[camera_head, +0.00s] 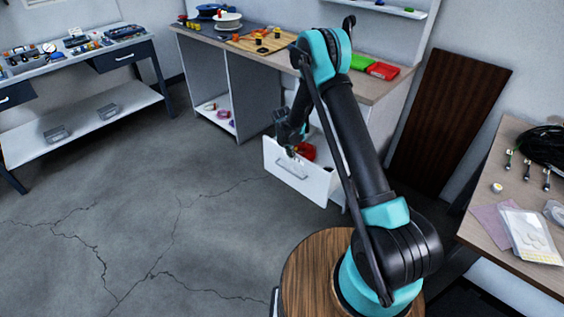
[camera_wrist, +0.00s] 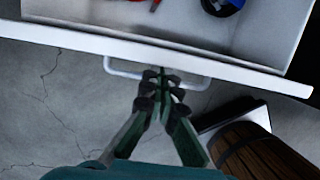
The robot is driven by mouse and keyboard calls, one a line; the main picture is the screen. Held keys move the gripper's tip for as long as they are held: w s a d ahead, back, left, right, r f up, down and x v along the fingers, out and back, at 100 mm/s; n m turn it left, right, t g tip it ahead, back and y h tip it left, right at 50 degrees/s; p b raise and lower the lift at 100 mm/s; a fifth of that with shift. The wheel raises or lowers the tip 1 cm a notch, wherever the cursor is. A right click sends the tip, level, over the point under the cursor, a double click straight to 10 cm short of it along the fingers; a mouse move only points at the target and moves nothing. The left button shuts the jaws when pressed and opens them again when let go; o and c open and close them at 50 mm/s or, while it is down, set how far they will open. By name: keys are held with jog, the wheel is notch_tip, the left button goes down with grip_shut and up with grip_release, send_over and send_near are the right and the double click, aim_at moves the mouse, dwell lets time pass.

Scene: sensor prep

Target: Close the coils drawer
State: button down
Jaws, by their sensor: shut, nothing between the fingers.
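The coils drawer (camera_head: 308,183) is a white drawer standing open under the wooden-topped workbench, with a red coil (camera_head: 306,151) inside. The wrist view looks down on the drawer's front edge (camera_wrist: 160,47), with blue and red items (camera_wrist: 220,6) inside it. Its handle (camera_head: 291,168) is a pale bar on the front panel; it also shows in the wrist view (camera_wrist: 124,70). My gripper (camera_head: 291,148) is shut and empty. In the wrist view my fingertips (camera_wrist: 161,82) overlap the handle; I cannot tell whether they touch it.
The workbench (camera_head: 190,34) bears spools, a mat and green and red trays (camera_head: 382,70). A side table (camera_head: 487,228) stands at the right, another bench (camera_head: 75,65) at the far left. A dark board (camera_head: 450,120) leans on the wall. The grey floor left of the drawer is clear.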

jog(key=w+d, duration=0.9)
jog(key=w, duration=0.3)
jog(key=shift+w+d, duration=0.15)
jog(key=shift+d, duration=0.15)
